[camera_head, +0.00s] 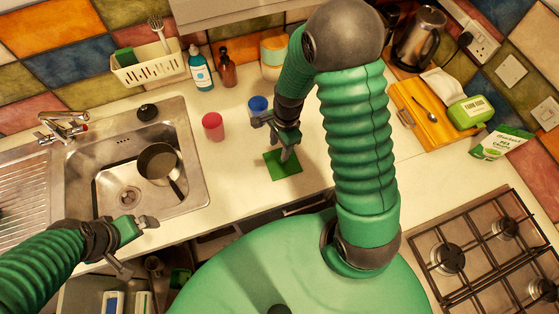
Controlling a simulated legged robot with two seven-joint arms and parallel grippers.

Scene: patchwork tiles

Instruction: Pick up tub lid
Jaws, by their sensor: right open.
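The tub lid appears to be the flat green square (279,169) lying on the white counter, right of the sink. My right gripper (277,139) is above the lid's far edge, with its jaws apart and nothing held. One finger hides a small part of the lid, and I cannot tell whether it touches it. My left gripper (137,244) is at the sink's front edge, well left of the lid, with its fingers apart and empty.
A blue cup (258,104) stands close behind my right gripper, and a red cup (213,126) to its left. The sink (190,185) holds a pan (157,160). The counter around the lid is clear.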

